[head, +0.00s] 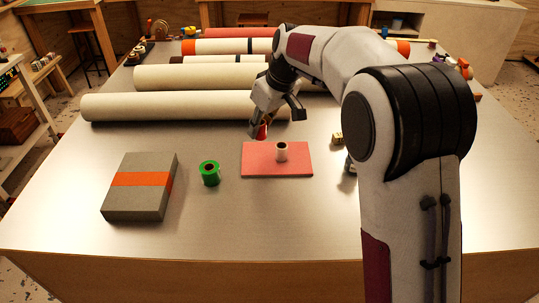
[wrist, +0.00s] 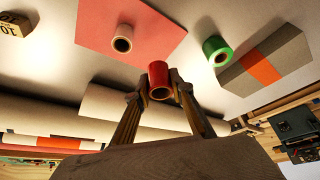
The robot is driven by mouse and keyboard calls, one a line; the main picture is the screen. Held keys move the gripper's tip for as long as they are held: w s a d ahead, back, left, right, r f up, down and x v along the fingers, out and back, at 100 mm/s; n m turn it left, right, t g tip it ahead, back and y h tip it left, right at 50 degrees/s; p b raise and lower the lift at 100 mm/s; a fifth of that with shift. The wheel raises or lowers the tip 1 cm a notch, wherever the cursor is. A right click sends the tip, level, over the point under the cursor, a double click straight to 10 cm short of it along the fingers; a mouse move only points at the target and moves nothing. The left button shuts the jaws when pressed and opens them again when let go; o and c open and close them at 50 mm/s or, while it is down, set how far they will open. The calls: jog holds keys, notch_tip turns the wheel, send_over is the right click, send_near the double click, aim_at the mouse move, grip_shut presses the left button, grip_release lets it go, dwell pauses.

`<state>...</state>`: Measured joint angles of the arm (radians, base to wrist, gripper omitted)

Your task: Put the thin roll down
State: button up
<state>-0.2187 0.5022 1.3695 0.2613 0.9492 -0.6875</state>
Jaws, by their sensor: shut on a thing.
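A small red roll (head: 262,132) is between the fingers of my gripper (head: 261,127), at the back edge of a flat pink mat (head: 300,160). In the wrist view the red roll (wrist: 157,70) shows its hollow open end, with a finger of my gripper (wrist: 160,84) on each side. Whether the red roll touches the surface below is not clear. A cream roll (head: 281,153) stands upright on the mat and shows in the wrist view (wrist: 122,40). A green roll (head: 210,174) stands on the table left of the mat.
A grey box with an orange band (head: 138,190) lies at the left of the table (head: 230,225). Several long rolls, one large and cream (head: 170,106), lie across the back. A small yellow block (head: 337,138) is right of the mat. The table's front is clear.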

send_over(257, 161)
jog(key=d, duration=0.1)
jog(key=shift+s+d+f, duration=0.1)
jog(key=shift+s+f, duration=0.15)
jog(key=shift+f, duration=1.15)
jog(key=shift+s+f, duration=0.2)
jog(key=shift+f, duration=1.2)
jog(key=shift+f, duration=0.15)
jog(key=shift+f, duration=1.75)
jog(key=shift+f, duration=0.1)
jog(key=o, duration=0.5)
jog(key=shift+o, duration=0.3)
jog(key=v, duration=1.2)
